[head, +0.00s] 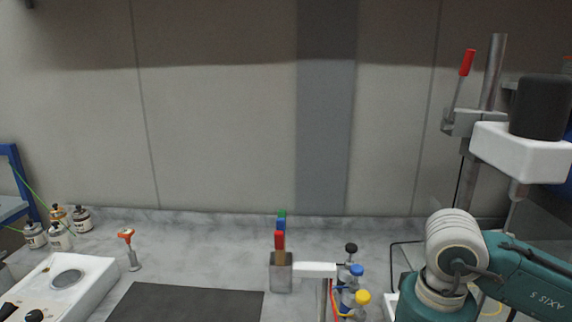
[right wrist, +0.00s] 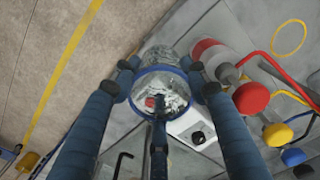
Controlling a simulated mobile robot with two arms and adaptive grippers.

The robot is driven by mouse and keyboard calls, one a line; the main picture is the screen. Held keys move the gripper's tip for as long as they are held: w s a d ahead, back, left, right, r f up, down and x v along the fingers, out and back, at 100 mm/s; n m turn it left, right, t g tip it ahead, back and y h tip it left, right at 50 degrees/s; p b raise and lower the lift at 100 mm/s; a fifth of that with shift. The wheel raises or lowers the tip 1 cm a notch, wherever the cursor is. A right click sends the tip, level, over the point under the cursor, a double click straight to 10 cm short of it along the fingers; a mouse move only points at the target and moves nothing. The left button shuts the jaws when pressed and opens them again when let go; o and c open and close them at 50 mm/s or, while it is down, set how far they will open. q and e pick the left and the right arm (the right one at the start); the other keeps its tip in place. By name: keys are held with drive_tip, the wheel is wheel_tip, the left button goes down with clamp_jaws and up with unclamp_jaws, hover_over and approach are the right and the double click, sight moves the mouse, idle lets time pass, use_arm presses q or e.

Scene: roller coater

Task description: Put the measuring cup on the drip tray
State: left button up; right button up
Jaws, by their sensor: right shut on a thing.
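The measuring cup (right wrist: 158,75) is a clear vessel with a blue rim, seen in the right wrist view. My right gripper (right wrist: 163,82) is shut on it, with dark blue fingers on both sides of its wall. The cup appears held clear of surfaces, but its height is hard to tell. The head view shows only my right arm at the lower right; the right gripper and cup are outside that view. My left gripper is in neither view. I cannot pick out the drip tray with certainty in either view.
A dark flat mat (head: 185,303) lies on the grey bench. A white device (head: 88,282) and several bottles (head: 60,237) stand left. A stirrer on a stand (head: 525,150) rises at the right.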

drive_tip(key=s+f+n, duration=0.1)
drive_tip(key=s+a+n, duration=0.1)
drive_tip(key=s+f+n, duration=0.1)
drive_tip(key=s+n, duration=0.1)
drive_tip(key=shift+a+f, duration=0.3)
drive_tip(key=shift+a, duration=0.1)
drive_tip(key=shift+w, duration=0.1)
idle(1.3)
